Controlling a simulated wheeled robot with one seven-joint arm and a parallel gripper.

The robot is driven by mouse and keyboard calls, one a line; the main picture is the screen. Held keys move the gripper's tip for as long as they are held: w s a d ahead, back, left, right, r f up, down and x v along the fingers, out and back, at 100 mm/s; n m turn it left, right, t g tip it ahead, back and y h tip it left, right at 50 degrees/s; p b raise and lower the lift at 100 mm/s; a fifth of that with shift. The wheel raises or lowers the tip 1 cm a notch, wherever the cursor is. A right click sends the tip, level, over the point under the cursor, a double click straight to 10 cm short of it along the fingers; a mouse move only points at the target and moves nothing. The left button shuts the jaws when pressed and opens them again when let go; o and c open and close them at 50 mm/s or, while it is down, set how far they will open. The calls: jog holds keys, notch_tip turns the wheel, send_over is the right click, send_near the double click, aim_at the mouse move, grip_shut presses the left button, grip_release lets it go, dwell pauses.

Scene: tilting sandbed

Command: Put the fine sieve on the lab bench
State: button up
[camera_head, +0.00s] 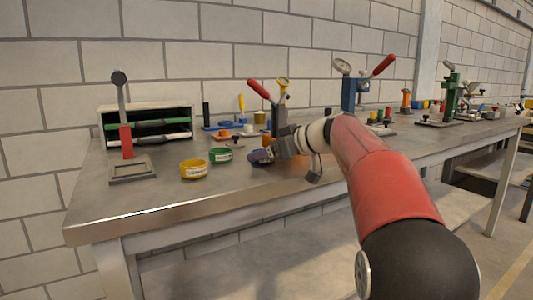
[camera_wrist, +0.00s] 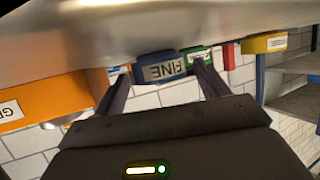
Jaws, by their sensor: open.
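The fine sieve is a blue ring with a "FINE" label (camera_wrist: 162,70). In the head view it shows as a small dark blue ring (camera_head: 261,156) on the lab bench (camera_head: 200,205), near its front edge. In the wrist view, which is upside down, it rests against the grey bench top (camera_wrist: 90,35). My gripper (camera_wrist: 161,69) is open, with one finger on each side of the sieve. I cannot tell whether the fingers touch it. In the head view my gripper (camera_head: 272,153) is low over the bench, just right of the sieve, and partly hides it.
A green ring (camera_head: 220,155) and a yellow ring (camera_head: 193,169) lie left of the sieve. An orange labelled thing (camera_wrist: 45,105) is close beside my gripper. The bench's front left is clear.

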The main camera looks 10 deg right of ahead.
jog(key=b+v, duration=0.1)
jog(key=v, duration=1)
jog(key=shift+s+d+r, duration=0.1)
jog(key=shift+s, duration=0.15)
